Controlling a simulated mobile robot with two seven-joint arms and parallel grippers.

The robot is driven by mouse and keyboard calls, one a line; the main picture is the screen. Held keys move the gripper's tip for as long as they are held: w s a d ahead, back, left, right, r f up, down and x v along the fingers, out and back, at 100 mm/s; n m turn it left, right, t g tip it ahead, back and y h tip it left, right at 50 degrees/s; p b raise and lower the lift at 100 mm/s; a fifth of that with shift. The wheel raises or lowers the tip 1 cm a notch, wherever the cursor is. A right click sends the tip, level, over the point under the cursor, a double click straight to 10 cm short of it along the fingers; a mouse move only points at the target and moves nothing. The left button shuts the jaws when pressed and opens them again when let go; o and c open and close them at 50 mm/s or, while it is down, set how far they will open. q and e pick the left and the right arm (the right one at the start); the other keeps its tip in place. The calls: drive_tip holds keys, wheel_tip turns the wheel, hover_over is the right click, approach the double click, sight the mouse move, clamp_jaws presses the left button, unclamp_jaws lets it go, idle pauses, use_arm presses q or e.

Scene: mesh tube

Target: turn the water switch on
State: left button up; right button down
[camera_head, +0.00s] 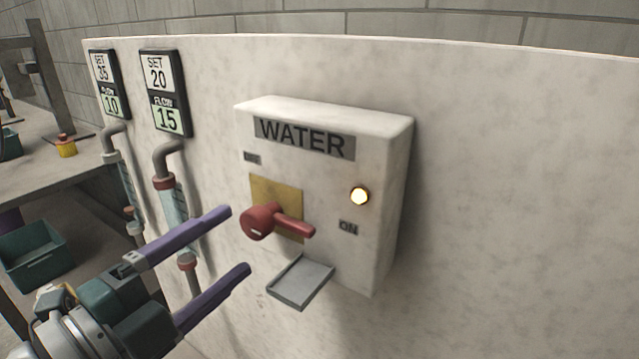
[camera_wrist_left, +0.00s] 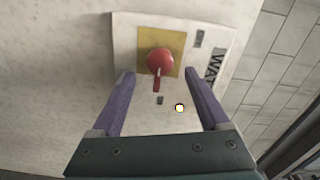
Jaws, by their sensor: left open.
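The white water box (camera_head: 385,150) is fixed to the pale panel and is labelled WATER. Its red switch (camera_head: 275,222) sits on a yellow plate (camera_head: 290,193), with its lever pointing right toward the side of the ON label (camera_head: 348,228). A lamp (camera_head: 359,195) above that label glows. My left gripper (camera_head: 240,240) is open and empty, with its purple fingers apart and to the left of the switch. In the left wrist view, the red switch (camera_wrist_left: 160,64) lies between and beyond the fingertips (camera_wrist_left: 159,74), with no visible contact. My right gripper is not in view.
A small grey tray (camera_head: 301,282) juts out below the switch. Two flow tubes (camera_head: 172,205) with SET and FLOW displays (camera_head: 165,93) stand on the panel at left. A workbench (camera_head: 50,165) and a green bin (camera_head: 35,255) are farther left. The panel right of the box is clear.

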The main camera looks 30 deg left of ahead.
use_arm(q)
drive_tip(key=s, duration=0.3)
drive_tip(key=shift+s+a, duration=0.15)
drive_tip(key=shift+s, duration=0.1)
drive_tip(key=shift+w+r, duration=0.1)
